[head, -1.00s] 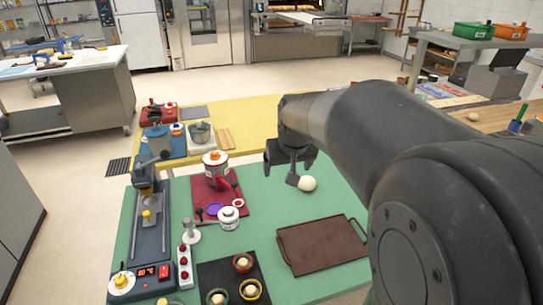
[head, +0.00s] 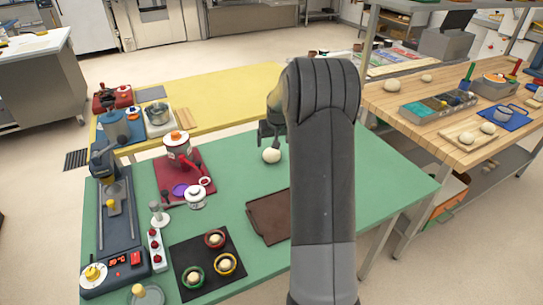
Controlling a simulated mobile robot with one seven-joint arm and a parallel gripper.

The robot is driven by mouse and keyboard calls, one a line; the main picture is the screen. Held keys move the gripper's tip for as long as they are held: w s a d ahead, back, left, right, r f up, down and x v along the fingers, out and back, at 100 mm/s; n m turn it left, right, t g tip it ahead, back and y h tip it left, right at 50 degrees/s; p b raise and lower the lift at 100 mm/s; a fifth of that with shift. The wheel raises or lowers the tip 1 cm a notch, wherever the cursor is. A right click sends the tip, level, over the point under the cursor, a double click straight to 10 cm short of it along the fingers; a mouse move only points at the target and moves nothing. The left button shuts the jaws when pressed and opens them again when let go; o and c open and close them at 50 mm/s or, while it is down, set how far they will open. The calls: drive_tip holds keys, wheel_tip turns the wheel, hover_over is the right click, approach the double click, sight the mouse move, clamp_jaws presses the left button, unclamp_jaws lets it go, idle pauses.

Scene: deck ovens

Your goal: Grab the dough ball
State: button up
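A pale dough ball (head: 271,155) lies on the green table (head: 330,150) near its far edge, behind the brown tray. My gripper (head: 271,141) points down just above and behind the ball, close to it. The gripper is small and dark here, and whether its fingers are spread or closed is unclear. I cannot tell whether they touch the ball. My arm crosses the picture just right of the gripper and covers part of the table and tray. More dough balls lie on the wooden table at the right (head: 390,86).
The brown tray (head: 267,215) lies in front of the ball. A black mat (head: 208,262) with small ringed bowls, a red mat (head: 166,182) with a pot, and a blue-grey machine (head: 118,222) fill the left. The green table's right part is clear.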

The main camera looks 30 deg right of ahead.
sight(272, 152)
drive_tip(key=x, duration=0.9)
drive_tip(key=shift+s+f, duration=0.2)
drive_tip(key=shift+f, duration=0.05)
drive_tip(key=c, duration=1.1)
